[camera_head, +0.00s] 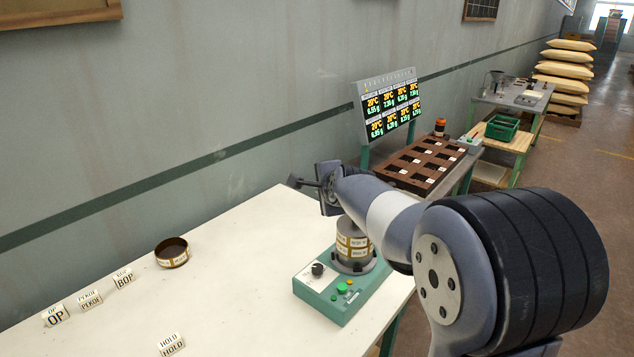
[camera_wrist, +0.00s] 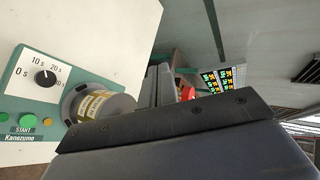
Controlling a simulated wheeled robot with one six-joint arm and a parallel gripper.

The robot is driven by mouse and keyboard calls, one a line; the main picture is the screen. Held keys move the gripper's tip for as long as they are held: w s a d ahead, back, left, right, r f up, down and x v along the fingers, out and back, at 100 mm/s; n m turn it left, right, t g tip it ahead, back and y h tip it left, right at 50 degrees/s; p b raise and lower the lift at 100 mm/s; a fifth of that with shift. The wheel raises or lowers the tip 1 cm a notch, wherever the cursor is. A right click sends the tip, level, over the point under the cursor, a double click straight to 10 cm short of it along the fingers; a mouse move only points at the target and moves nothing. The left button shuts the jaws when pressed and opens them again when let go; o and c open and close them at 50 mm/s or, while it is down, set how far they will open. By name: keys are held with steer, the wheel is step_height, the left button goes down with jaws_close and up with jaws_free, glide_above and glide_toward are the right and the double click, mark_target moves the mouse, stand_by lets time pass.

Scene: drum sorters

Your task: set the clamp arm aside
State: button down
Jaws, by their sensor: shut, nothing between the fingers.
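My gripper (camera_head: 297,182) is shut and empty, with its dark fingers pointing left above the green machine (camera_head: 322,291). In the wrist view its fingers (camera_wrist: 158,84) lie close together. A grey drum stack with cream labels (camera_head: 352,244) stands upright on the machine, below and slightly right of the fingers. The drum (camera_wrist: 97,102) also shows in the wrist view, partly behind a dark bar of my gripper.
A round brown-rimmed tray (camera_head: 172,253) and several label blocks, including the HOLD block (camera_head: 171,345), stand on the white table (camera_head: 235,290). Its middle is clear. Beyond my arm are a brown compartment rack (camera_head: 425,160), a display board (camera_head: 388,105) and a green crate (camera_head: 502,128).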

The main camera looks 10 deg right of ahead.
steer(key=shift+s+a+r, duration=0.4)
steer(key=shift+s+a, duration=0.1)
steer(key=shift+a, duration=0.05)
steer(key=shift+f, duration=0.1)
steer(key=w+d+f+b, duration=0.3)
steer(key=w+d+f, duration=0.1)
steer(key=w+d, duration=0.3)
steer(key=shift+w+d+f, duration=0.3)
steer(key=shift+d+f, duration=0.1)
steer(key=shift+d, duration=0.1)
